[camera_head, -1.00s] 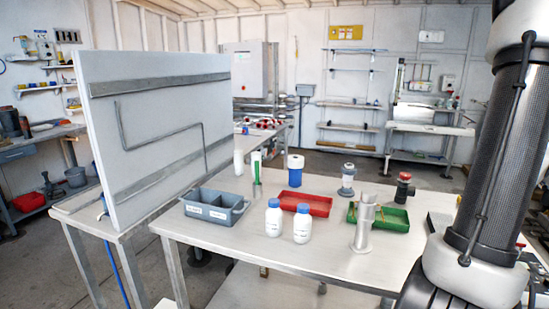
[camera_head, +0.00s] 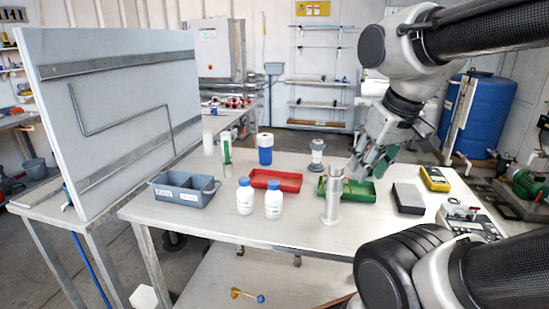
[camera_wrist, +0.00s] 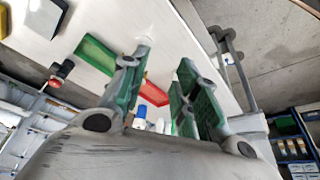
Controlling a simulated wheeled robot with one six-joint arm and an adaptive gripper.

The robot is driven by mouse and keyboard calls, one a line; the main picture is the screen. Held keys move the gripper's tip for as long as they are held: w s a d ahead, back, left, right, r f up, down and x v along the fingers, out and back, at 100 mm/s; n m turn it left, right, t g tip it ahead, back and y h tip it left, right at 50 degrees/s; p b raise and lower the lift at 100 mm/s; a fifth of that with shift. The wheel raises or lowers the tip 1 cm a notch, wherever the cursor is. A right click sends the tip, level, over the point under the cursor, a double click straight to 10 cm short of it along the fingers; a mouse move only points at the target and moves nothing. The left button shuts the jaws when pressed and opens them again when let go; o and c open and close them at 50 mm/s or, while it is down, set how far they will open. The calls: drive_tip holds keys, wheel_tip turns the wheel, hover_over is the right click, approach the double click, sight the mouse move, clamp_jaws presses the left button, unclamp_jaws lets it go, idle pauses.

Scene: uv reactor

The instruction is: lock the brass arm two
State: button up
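A small brass-coloured lever with a blue knob (camera_head: 247,295) shows low in the head view, below the table top. It is the only brass-looking arm I can make out, and I cannot tell whether it is arm two or whether it is locked. My gripper (camera_head: 374,163) hangs over the right part of the table, near the green tray and behind the steel cylinder (camera_head: 333,203). Its green-padded fingers stand apart with nothing between them in the wrist view (camera_wrist: 158,92). The lever is not seen in the wrist view.
The table (camera_head: 290,225) holds two white bottles (camera_head: 245,197), a grey divided bin (camera_head: 188,196), a red tray (camera_head: 287,184), a green tray (camera_head: 360,197), a black box (camera_head: 408,198) and a yellow meter (camera_head: 434,178). A large panel (camera_head: 115,110) stands left.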

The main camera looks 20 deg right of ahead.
drive_tip(key=d+f+m+g, duration=0.3)
drive_tip(key=d+f+m, duration=0.15)
drive_tip(key=d, duration=0.25)
drive_tip(key=m+t+y, duration=0.4)
drive_tip(key=m+y, duration=0.3)
drive_tip(key=m, duration=1.3)
approach(350, 187)
drive_tip(key=d+f, duration=0.1)
drive_tip(key=x, duration=0.8)
drive_tip(key=shift+f, duration=0.1)
drive_tip(key=shift+c, duration=0.3)
clamp_jaws()
